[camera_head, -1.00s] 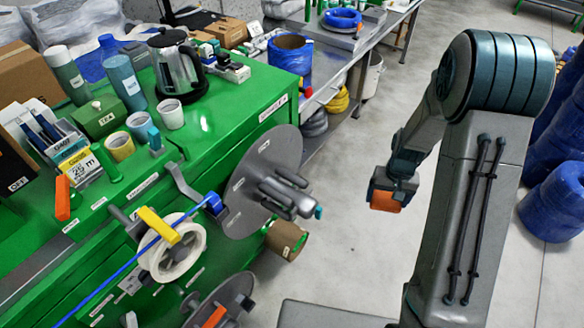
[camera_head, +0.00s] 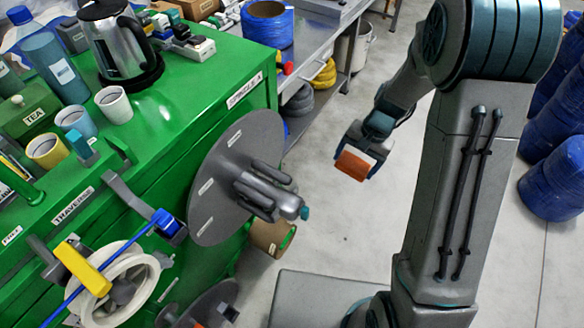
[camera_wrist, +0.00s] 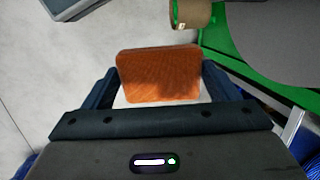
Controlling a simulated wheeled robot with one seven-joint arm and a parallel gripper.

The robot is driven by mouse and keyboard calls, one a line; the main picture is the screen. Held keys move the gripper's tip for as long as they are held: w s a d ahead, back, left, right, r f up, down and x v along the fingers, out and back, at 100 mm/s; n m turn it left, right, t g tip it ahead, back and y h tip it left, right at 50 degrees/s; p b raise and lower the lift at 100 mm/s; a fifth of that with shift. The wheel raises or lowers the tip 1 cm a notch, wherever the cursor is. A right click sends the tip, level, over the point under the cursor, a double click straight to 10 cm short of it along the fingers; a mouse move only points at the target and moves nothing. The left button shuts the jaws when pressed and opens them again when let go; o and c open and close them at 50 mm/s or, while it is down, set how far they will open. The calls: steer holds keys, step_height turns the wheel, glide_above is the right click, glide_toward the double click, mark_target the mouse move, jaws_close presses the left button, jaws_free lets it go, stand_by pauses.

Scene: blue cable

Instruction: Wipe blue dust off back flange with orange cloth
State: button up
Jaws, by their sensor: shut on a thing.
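My gripper (camera_head: 352,164) is shut on the orange cloth (camera_wrist: 160,75), a block-like pad held between its two dark fingers in the wrist view. The cloth also shows at the arm's end in the head view (camera_head: 354,165). The large grey disc-shaped flange (camera_head: 222,175) stands upright on the green machine's side, with a grey hub in front of it. My gripper is to the right of the flange, apart from it, over open floor. Part of the flange shows at the upper right of the wrist view (camera_wrist: 270,40). I cannot make out blue dust on its visible face.
The green machine (camera_head: 205,85) carries a kettle (camera_head: 120,45), cups and bottles. A blue cable (camera_head: 105,270) runs past a white spool (camera_head: 120,290) at lower left. A brown roll (camera_head: 270,236) sits below the flange. Blue coils (camera_head: 555,180) stand at right.

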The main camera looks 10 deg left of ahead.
steer(key=a+f+m+t+y+b, duration=0.2)
steer(key=a+m+t+y+b, duration=0.6)
steer(key=b, duration=1.9)
steer(key=a+m+y, duration=0.1)
steer(key=a+y, duration=0.5)
steer(key=a, duration=0.3)
steer(key=shift+s+b, duration=0.35)
steer(key=shift+s, duration=0.05)
steer(key=shift+a+r, duration=0.1)
steer(key=shift+a, duration=0.1)
